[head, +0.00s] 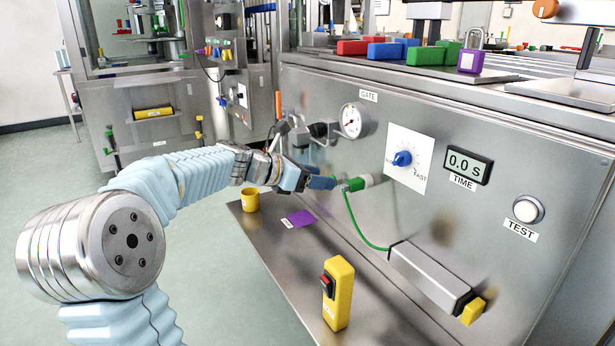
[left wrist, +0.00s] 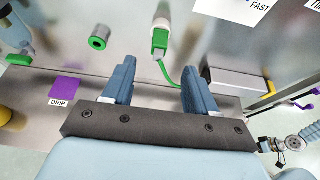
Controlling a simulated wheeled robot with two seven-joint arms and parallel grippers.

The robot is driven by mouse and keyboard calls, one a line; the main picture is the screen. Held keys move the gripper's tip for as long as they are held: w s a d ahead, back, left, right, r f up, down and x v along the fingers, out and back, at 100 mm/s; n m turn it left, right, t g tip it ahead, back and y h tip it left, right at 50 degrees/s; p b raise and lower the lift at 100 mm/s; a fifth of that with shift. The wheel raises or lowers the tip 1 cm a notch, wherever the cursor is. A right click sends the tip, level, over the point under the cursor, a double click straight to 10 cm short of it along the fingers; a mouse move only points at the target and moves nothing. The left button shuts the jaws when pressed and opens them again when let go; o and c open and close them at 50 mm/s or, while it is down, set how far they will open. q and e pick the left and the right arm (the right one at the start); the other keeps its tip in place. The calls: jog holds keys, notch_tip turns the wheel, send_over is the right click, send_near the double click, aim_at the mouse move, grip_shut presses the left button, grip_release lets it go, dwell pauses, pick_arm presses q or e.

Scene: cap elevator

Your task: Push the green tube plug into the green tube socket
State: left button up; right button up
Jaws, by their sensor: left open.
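The green tube plug (head: 355,184) is at the steel front panel, with a white cylindrical part at its far end. A thin green tube hangs from it. In the left wrist view the plug (left wrist: 160,40) shows ahead of the fingers. A green ring with a dark centre, seemingly the green tube socket (left wrist: 98,40), stands on the panel to its left; I cannot make it out in the head view. My left gripper (head: 331,182) is open, close to the plug. In the left wrist view nothing is gripped between its fingers (left wrist: 158,68). My right gripper is not in view.
A yellow box with a red switch (head: 339,292), a purple patch (head: 301,218) and a yellow cup (head: 250,201) are on the shelf. A gauge (head: 353,121) and blue knob (head: 402,158) protrude from the panel. A grey box (head: 430,277) sits lower right.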

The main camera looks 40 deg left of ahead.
aim_at(348, 182)
pick_arm(q)
jog(key=b+x, duration=0.1)
jog(key=x, duration=0.9)
jog(key=shift+s, duration=0.1)
jog(key=shift+c, duration=0.4)
grip_shut()
